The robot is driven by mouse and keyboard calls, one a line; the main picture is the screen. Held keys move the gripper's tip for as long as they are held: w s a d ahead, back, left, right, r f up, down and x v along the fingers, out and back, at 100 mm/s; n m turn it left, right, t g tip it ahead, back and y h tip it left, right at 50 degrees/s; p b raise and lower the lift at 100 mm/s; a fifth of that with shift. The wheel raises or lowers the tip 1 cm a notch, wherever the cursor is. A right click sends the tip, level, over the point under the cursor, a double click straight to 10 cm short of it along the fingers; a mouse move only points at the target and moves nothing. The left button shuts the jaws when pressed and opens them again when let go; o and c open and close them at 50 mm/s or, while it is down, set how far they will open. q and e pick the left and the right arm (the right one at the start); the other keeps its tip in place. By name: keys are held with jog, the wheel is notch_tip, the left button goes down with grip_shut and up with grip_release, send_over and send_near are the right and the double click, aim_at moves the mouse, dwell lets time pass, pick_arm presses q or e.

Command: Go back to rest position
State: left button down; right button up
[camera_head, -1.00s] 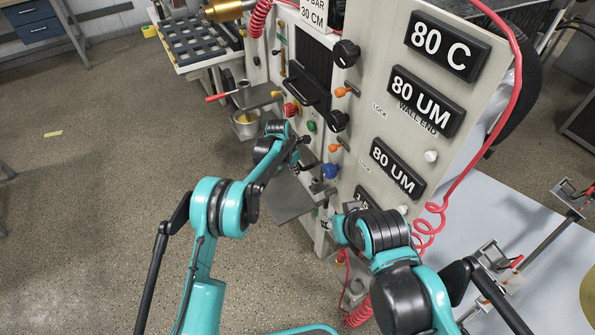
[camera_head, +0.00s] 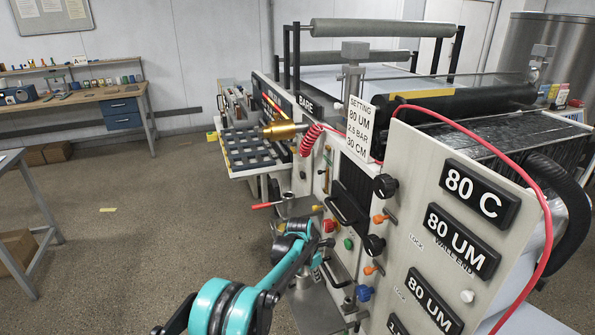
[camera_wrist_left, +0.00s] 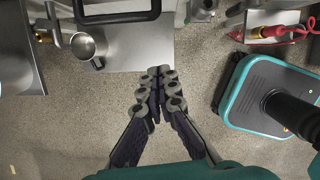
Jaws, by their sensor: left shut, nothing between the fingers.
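My left arm rises from the bottom of the head view, bent toward the front of the coating machine (camera_head: 455,250). In the left wrist view, my left gripper (camera_wrist_left: 160,78) has its fingertips together, with nothing between them. It points over the floor, just short of the edge of a grey metal plate (camera_wrist_left: 135,55). In the head view the fingers are small and partly hidden by the wrist. My right arm and gripper do not show in either view now.
A metal cup (camera_wrist_left: 88,46) stands close to the left fingers in the wrist view. The panel carries knobs (camera_head: 385,186), and a red hose (camera_head: 545,220) loops over it. A tray (camera_head: 250,150) juts out at the machine's left. The floor (camera_head: 130,250) to the left is largely clear.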

pick_arm(q)
jog(key=s+a+r+m+t, duration=0.1)
jog(key=s+a+r+m, duration=0.5)
jog(key=r, duration=0.3)
jog(key=s+a+r+m+t, duration=0.2)
jog(key=s+a+r+m, duration=0.3)
jog(key=a+r, duration=0.45)
jog(key=s+a+m+t, duration=0.1)
jog(key=s+a+m, duration=0.2)
jog(key=s, duration=0.5)
jog(key=s+a+f+m+t+y, duration=0.1)
jog(key=s+a+m, duration=0.3)
jog(key=s, duration=0.4)
jog(key=s+a+m+y, duration=0.1)
jog(key=s+a+m, duration=0.3)
jog(key=s, duration=0.4)
jog(key=shift+s+f+m+t, duration=0.15)
jog(key=shift+f+m+t, duration=0.2)
jog(key=shift+m, duration=0.35)
